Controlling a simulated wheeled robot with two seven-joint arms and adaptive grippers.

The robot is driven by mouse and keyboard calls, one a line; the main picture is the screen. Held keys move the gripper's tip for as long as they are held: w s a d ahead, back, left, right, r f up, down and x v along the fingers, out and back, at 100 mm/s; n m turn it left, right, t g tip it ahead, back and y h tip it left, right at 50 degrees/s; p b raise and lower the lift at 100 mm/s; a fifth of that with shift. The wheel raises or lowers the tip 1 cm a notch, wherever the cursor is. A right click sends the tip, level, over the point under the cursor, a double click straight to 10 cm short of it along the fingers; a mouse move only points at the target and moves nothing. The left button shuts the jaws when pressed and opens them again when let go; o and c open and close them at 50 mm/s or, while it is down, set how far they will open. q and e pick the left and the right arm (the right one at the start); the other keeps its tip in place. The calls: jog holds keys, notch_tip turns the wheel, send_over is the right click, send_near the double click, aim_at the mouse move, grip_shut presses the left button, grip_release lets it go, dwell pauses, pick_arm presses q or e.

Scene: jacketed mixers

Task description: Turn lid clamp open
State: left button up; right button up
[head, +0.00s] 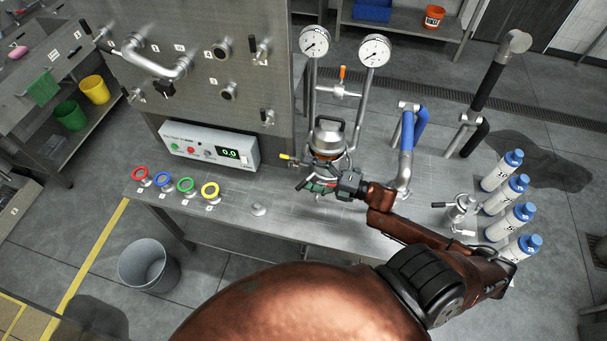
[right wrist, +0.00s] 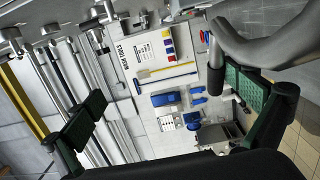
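The jacketed mixer, a small steel vessel with a domed lid (head: 328,135) and a handle on top, stands on the steel bench. Its lid clamp cannot be told apart clearly at this size. My right gripper (head: 322,187) is at the front of the vessel, just below the lid. In the right wrist view my right gripper (right wrist: 166,105) is open, its green-padded fingers wide apart. A black grip (right wrist: 217,78) on a grey curved bar (right wrist: 270,45) is close beside the right pad; I cannot tell whether they touch. My left gripper is not in view.
Two gauges (head: 314,41) (head: 374,50) rise behind the vessel. A blue-sleeved pipe (head: 414,128) stands to its right, with several blue-capped bottles (head: 503,170) farther right. A control box (head: 210,145) and coloured rings (head: 186,185) are on the left. The bench front is mostly clear.

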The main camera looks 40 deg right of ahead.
jog(key=shift+n+y, duration=0.3)
jog(key=shift+y, duration=0.1)
jog(key=r, duration=0.2)
jog(key=w+r, duration=0.1)
jog(key=r, duration=0.1)
jog(key=shift+d+r, duration=0.2)
jog(key=f, duration=0.1)
jog(key=s+f, duration=0.1)
jog(key=f, duration=0.1)
jog(key=shift+a+h, duration=0.15)
jog(key=shift+h, duration=0.15)
jog(key=shift+c, duration=0.3)
jog(key=shift+s, duration=0.45)
jog(key=shift+w+d+f+v, duration=0.1)
jog(key=shift+d+v, duration=0.05)
jog(key=shift+v, duration=1.15)
jog(key=shift+w+d+f+v, duration=0.1)
jog(key=shift+d+v, duration=0.05)
jog(key=shift+v, duration=1.1)
jog(key=shift+w+d+f+v, duration=0.1)
jog(key=shift+d+v, duration=0.05)
jog(key=shift+v, duration=1.15)
jog(key=shift+c, duration=1.1)
jog(key=shift+s+d, duration=0.15)
jog(key=shift+c, duration=1)
jog(key=shift+s, duration=0.2)
jog(key=c, duration=1)
jog(key=shift+f, duration=0.2)
jog(key=shift+f+p, duration=0.15)
jog(key=shift+p, duration=0.2)
